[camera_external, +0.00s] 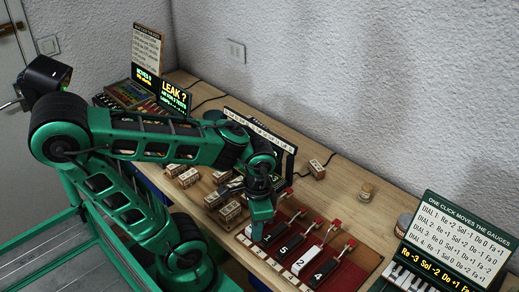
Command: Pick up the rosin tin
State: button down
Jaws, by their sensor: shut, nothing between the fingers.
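My gripper (261,232) points down over the near left part of the red panel with the numbered keys. Its fingers are shut and empty. No label for the rosin tin is readable.
The red panel (355,275) has black and white numbered keys and red-topped levers. Several wooden blocks (187,177) lie left of my gripper. The dial sign (455,240) and piano keys (405,278) are at right.

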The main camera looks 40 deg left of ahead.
dwell(0.4)
jog(key=c, duration=0.6)
grip_release()
